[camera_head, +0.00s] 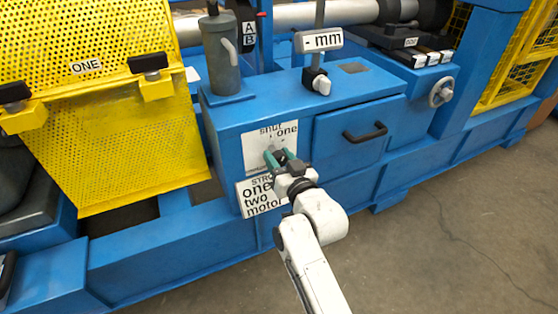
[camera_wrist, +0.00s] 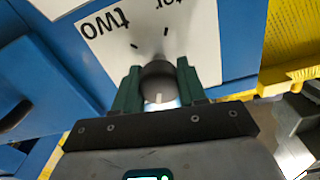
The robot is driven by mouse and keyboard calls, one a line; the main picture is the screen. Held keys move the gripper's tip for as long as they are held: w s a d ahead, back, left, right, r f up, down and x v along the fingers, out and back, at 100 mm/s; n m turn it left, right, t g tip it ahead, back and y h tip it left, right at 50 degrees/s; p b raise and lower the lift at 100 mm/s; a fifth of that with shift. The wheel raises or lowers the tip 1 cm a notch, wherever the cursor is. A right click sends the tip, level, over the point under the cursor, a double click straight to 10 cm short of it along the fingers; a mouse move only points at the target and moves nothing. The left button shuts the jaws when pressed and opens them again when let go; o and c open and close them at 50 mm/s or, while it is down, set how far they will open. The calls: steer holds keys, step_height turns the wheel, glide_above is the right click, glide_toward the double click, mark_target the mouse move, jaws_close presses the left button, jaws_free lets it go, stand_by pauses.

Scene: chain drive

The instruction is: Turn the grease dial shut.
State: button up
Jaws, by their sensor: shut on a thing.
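The grease dial is a dark round knob (camera_wrist: 158,80) with a white pointer line, seen in the wrist view. It sits on a white plate (camera_wrist: 215,30) with black tick marks, on the front of the blue housing. In the head view the plate (camera_head: 256,147) shows the words "shut" and "one" near its top, partly cut off. My gripper (camera_head: 281,159) is at the plate with its green fingers closed on either side of the knob. In the wrist view the pointer line lies toward my palm. The fingers and palm hide part of the plate, so the exact mark it faces cannot be told.
A sign reading "one two motor" (camera_head: 259,198) is just below the plate. A drawer with a black handle (camera_head: 365,133) is to the right. A yellow mesh guard (camera_head: 115,145) stands to the left. A grey canister (camera_head: 222,60) stands on top. Open floor (camera_head: 460,235) lies front right.

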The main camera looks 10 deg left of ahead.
steer(key=shift+f+n, duration=0.1)
steer(key=shift+n, duration=2.1)
steer(key=o, duration=1.1)
steer(key=shift+c, duration=0.2)
steer(key=shift+s, duration=0.1)
steer(key=p+v, duration=0.2)
steer(key=v, duration=0.8)
steer(key=shift+s+d, duration=0.25)
steer(key=shift+s, duration=0.05)
